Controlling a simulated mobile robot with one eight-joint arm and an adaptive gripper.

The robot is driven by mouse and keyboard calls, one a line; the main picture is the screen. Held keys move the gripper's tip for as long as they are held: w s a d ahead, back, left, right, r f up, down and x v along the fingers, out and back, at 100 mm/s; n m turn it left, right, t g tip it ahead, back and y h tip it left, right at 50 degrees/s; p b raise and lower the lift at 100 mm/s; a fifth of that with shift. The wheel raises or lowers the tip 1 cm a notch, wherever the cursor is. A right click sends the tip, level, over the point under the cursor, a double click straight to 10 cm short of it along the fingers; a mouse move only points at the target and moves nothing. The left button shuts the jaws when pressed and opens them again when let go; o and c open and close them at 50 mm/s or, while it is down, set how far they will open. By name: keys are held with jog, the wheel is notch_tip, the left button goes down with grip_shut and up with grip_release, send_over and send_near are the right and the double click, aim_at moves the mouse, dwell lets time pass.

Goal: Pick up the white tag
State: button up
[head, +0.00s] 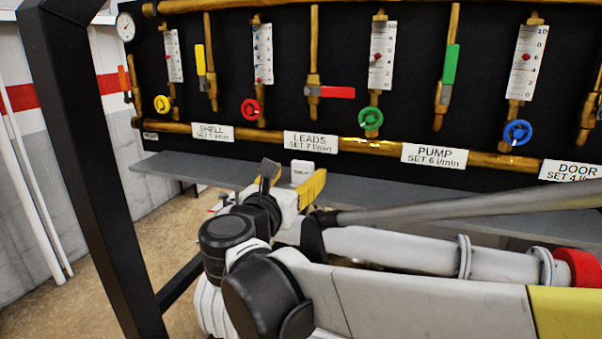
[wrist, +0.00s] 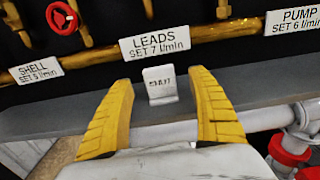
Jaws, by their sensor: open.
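The white tag (head: 302,171) is a small upright piece with dark lettering that seems to read "SHUT". It stands on the grey shelf (head: 165,172), below the LEADS label. It also shows in the wrist view (wrist: 160,85), between the two yellow fingers and beyond them. My gripper (head: 294,171) is open and empty in front of the tag. In the wrist view my gripper (wrist: 161,80) has one finger on each side of the tag, with no contact visible. The tag's lower part is hidden by my gripper in the head view.
Behind the shelf is a black panel with brass pipes, the LEADS label (head: 311,142), a red handwheel (head: 251,109), a green handwheel (head: 370,118) and lever valves. A white pipe with a red end (head: 578,268) runs at right in front of the shelf. A black post (head: 85,150) stands at left.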

aim_at(301, 169)
jog(key=x, duration=0.4)
jog(key=shift+a+p, duration=0.1)
jog(key=shift+p, duration=0.25)
jog(key=shift+s, duration=0.2)
jog(key=c, duration=1)
jog(key=shift+c, duration=0.2)
